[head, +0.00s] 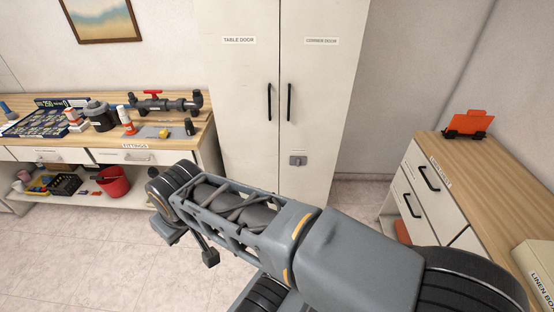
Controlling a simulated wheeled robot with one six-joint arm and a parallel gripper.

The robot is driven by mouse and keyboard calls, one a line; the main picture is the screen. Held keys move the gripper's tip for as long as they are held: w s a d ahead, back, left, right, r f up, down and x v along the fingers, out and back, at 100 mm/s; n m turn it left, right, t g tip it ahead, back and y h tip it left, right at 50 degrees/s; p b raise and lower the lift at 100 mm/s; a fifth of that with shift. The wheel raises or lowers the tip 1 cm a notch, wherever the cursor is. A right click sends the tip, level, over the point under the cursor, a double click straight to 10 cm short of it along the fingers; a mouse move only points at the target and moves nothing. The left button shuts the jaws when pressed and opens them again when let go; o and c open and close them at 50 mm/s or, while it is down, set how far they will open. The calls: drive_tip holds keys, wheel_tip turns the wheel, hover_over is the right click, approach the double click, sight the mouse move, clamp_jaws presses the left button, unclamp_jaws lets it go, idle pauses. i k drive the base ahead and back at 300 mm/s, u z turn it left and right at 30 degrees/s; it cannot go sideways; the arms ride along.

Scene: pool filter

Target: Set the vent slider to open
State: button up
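A small grey fitting (298,160) is mounted low on the right door of the tall white cabinet (235,90), under a small label too small to read. It may be the vent slider; I cannot tell its setting. My arm stretches across the lower middle of the view, in front of the cabinet's foot. My gripper (190,245) seems to be at the arm's left end, low over the floor and apart from the fitting. It is partly hidden by the arm, and its opening is unclear. Nothing is visibly held.
The cabinet doors, labelled TABLE DOOR and CORNER DOOR, have black handles (290,103). At left, a bench (185,143) carries pipe fittings and bottles, with a red bucket (113,181) below. At right, a drawer counter (460,175) holds an orange item (469,124). Tiled floor lies between.

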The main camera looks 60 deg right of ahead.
sight(298, 161)
drive_tip(key=z, duration=0.35)
drive_tip(key=i, duration=0.7)
drive_tip(key=z, duration=0.9)
drive_tip(key=i, duration=0.3)
drive_tip(key=z, duration=0.4)
